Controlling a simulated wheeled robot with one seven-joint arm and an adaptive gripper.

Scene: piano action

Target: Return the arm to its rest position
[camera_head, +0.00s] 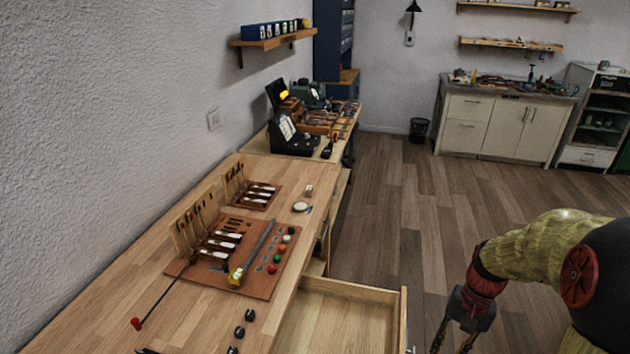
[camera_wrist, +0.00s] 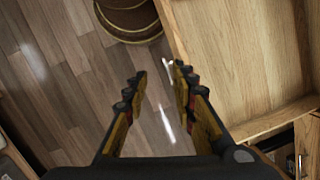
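My arm reaches in from the right edge in the head view, over the floor to the right of the workbench. My gripper (camera_head: 458,342) hangs down at the lower right, partly cut off by the bottom edge. In the wrist view my gripper (camera_wrist: 158,95) has its two fingers apart with nothing between them. Below it lie the wooden floor (camera_wrist: 70,80) and the open drawer (camera_wrist: 250,50), whose edge runs close to the right finger.
The open drawer (camera_head: 395,325) juts from the workbench (camera_head: 110,285) to the left of my gripper. A brown mat (camera_head: 262,290) with piano action parts lies on the bench. A brown round container (camera_wrist: 130,22) stands near the drawer. Open floor (camera_head: 400,210) lies beyond.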

